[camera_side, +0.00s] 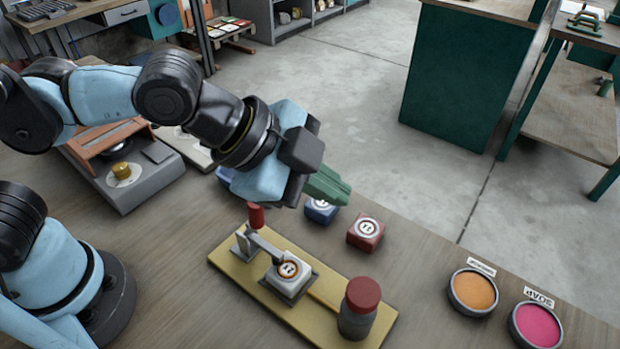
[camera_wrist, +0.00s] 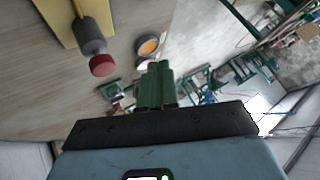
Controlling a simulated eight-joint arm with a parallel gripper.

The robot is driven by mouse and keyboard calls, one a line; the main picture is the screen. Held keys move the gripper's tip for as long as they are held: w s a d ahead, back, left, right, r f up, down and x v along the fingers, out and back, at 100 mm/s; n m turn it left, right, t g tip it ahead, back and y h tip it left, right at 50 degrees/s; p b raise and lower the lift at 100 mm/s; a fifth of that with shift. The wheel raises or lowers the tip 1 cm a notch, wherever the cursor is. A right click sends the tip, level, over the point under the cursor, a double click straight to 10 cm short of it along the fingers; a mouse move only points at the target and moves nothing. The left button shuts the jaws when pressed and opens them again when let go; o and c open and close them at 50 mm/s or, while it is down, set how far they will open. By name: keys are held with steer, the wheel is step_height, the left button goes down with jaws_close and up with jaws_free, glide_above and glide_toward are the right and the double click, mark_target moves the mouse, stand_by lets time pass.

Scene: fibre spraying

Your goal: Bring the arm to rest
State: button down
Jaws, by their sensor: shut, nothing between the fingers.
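My blue and black arm reaches in from the left in the side view. My gripper (camera_side: 340,190) has green fingers pressed together with nothing between them. It is raised above the workbench (camera_side: 180,270), behind the yellow board and close over a blue block in the picture. In the wrist view my gripper (camera_wrist: 158,75) also shows shut, and the fingers point away from the camera.
A yellow board (camera_side: 340,308) carries a red-handled clamp (camera_side: 256,216), a white block (camera_side: 289,272) and a red-capped jar (camera_side: 360,310). Blue (camera_side: 321,210) and red (camera_side: 366,232) blocks lie behind it. Orange (camera_side: 473,292) and pink (camera_side: 537,325) bowls stand right. A grey device (camera_side: 150,180) stands left.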

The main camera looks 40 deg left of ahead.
steer(key=a+f+n+y, duration=0.2)
steer(key=a+n, duration=0.5)
steer(key=a, duration=0.6)
steer(key=w+a+f+n+y, duration=0.1)
steer(key=a+f+n+y, duration=0.1)
steer(key=a+n, duration=0.6)
steer(key=a+y, duration=0.1)
steer(key=a, duration=0.3)
steer(key=shift+w+a+y, duration=0.2)
steer(key=shift+a+y, duration=0.15)
steer(key=shift+y, duration=0.05)
steer(key=shift+r, duration=0.1)
